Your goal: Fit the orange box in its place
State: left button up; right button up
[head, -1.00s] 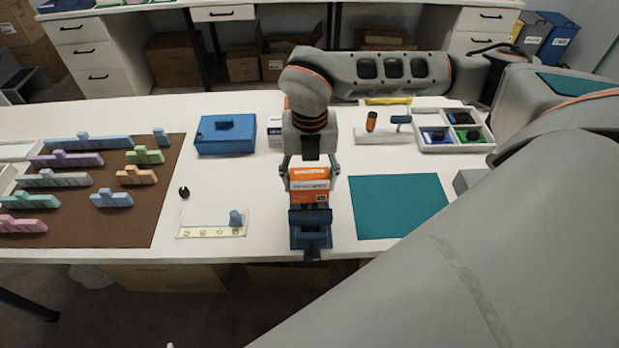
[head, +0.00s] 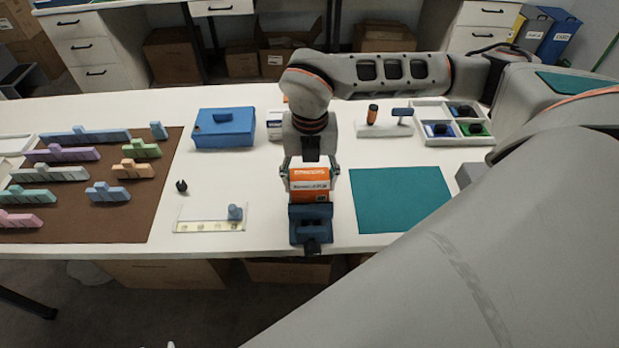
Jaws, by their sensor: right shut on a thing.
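The orange box (head: 310,182), orange with a white label band, is in the head view near the table's front edge. My right gripper (head: 310,172) is shut on it from above, with a finger at each side. The box is upright, directly behind and above a blue vise-like fixture (head: 311,222) at the front edge. I cannot tell whether the box touches the fixture. Its underside is hidden. My left gripper is not in view.
A teal mat (head: 400,199) lies right of the fixture. A blue case (head: 224,128), a sectioned tray (head: 424,108) and a brown mat with coloured blocks (head: 140,210) lie farther out.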

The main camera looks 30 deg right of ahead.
jog(key=shift+f, duration=0.3)
jog(key=o, duration=1.3)
jog(key=shift+c, duration=0.2)
notch_tip(320, 180, up, 12)
